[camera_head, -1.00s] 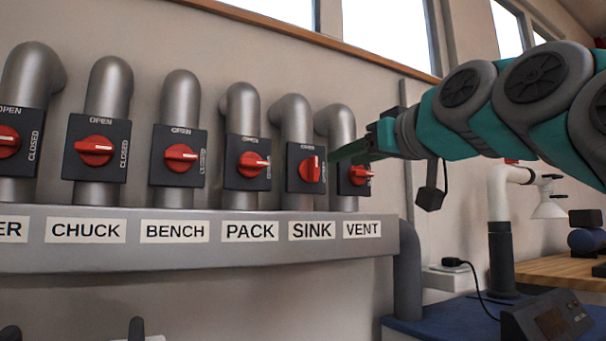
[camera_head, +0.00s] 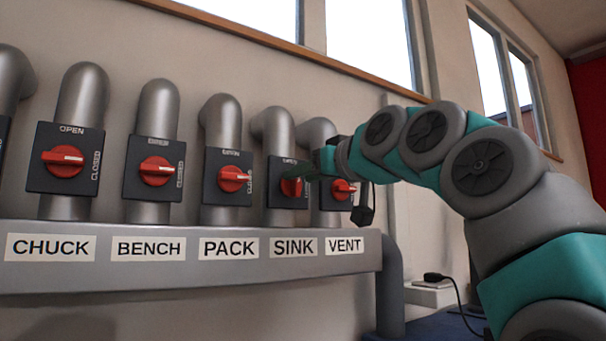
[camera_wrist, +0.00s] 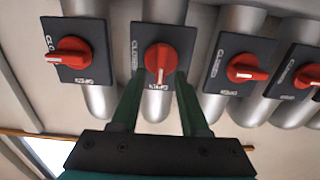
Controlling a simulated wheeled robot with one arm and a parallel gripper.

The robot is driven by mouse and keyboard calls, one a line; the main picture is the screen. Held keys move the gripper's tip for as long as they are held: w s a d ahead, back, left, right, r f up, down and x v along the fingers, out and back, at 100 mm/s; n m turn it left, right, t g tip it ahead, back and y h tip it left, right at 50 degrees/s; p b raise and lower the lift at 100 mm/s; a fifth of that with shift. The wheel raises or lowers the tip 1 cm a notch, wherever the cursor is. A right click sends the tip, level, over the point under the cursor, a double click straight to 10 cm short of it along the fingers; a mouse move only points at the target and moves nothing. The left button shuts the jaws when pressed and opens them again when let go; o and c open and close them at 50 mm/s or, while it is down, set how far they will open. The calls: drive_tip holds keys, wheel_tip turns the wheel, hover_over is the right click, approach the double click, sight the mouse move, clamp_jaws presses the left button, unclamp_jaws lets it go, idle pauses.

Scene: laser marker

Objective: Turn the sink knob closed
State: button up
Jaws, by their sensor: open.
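The red sink knob (camera_head: 289,188) is on a dark square plate (camera_head: 275,194) above the SINK label (camera_head: 293,246), partly hidden by my gripper in the head view. In the wrist view, which is upside down, the sink knob (camera_wrist: 160,60) has its handle upright in the picture, its pale mark toward the OPEN print. My gripper (camera_wrist: 158,82) is open, with one green finger on each side of the handle's lower end. Whether the fingers touch it I cannot tell. In the head view my gripper (camera_head: 308,182) reaches the plate from the right.
The vent knob (camera_head: 343,189) is close on the right and the pack knob (camera_head: 233,179) on the left. Bench (camera_head: 157,171) and chuck (camera_head: 64,161) knobs are further left. A grey ledge (camera_head: 190,275) runs below.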

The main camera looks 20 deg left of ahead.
drive_tip(key=shift+w+a, duration=0.2)
drive_tip(key=shift+a, duration=0.05)
drive_tip(key=shift+c, duration=0.3)
clamp_jaws()
